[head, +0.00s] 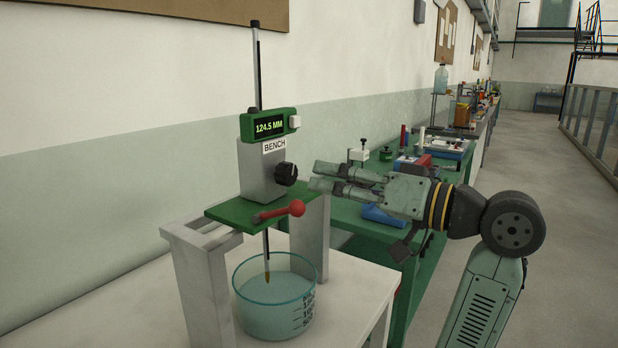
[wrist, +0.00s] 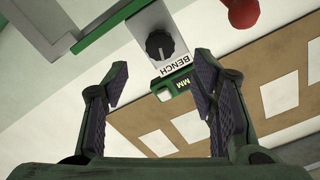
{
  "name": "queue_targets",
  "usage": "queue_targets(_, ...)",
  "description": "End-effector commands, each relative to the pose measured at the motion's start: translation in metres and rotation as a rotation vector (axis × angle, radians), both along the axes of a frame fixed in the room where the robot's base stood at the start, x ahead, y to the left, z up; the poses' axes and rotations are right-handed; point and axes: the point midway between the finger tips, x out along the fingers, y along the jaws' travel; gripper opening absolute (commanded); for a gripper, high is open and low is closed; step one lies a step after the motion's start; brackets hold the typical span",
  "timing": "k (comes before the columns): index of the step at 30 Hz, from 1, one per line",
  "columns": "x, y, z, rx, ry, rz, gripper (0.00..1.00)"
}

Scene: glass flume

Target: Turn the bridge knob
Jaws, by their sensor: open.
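The black knob (head: 286,174) sits on the lower right side of a grey block (head: 262,175) labelled BENCH, on a green plate bridging a white stand. In the wrist view the knob (wrist: 160,45) shows ahead, between and beyond my fingertips. My gripper (head: 318,177) is open and empty, to the right of the knob and pointing at it. In the wrist view my gripper (wrist: 158,90) has its fingers spread wide apart, with a visible gap to the knob. A green display (head: 268,125) above the block reads 124.5 MM.
A red-balled lever (head: 296,208) sticks out just below the knob; its red ball (wrist: 243,12) shows in the wrist view. A glass bowl of liquid (head: 275,300) stands under the bridge. A green bench (head: 345,212) with equipment lies behind my gripper. The right-hand floor is clear.

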Motion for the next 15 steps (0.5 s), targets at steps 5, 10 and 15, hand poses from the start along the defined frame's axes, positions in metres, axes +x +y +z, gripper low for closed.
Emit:
queue_targets(5,-0.015,-0.022,0.0,0.0,0.0,-0.002,0.52)
queue_targets(10,-0.021,-0.029,0.0,0.0,0.0,0.0,0.52)
queue_targets(15,-0.021,-0.029,0.0,0.0,0.0,0.0,0.52)
